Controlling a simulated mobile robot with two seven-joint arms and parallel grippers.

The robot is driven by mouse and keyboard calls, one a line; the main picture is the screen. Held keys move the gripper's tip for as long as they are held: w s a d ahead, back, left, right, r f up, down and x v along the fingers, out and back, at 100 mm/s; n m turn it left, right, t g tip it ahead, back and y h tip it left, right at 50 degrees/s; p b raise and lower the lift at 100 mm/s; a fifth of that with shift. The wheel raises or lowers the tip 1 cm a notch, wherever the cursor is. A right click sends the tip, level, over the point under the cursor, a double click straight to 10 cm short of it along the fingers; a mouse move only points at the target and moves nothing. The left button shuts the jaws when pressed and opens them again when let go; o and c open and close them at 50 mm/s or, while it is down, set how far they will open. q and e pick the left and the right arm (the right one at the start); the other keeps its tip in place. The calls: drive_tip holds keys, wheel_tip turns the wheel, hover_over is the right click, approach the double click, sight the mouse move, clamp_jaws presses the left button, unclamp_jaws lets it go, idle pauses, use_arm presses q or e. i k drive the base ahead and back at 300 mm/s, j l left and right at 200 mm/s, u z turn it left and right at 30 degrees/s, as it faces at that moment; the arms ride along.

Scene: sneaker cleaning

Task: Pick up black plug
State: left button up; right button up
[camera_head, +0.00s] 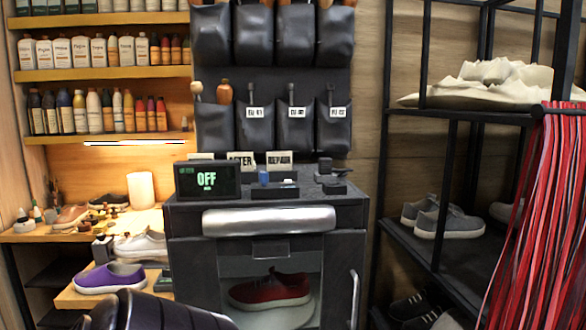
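Several small dark items sit on top of the dark cabinet (190,222). One is a small black piece (325,166) at the back right, and a flat black piece (334,186) lies just in front of it. Either may be the black plug; I cannot tell which. A dark block (275,191) with a small blue piece (263,177) behind it sits near the middle of the top. A dark, rounded part of my own arm shows at the bottom left. No gripper fingers show in the view.
A red sneaker (270,290) sits in the cabinet's opening. A purple sneaker (108,278) is on the left bench. A black rack (440,258) with shoes and red laces (545,210) stands at right.

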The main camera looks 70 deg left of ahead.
sight(325, 164)
drive_tip(key=u, duration=2.05)
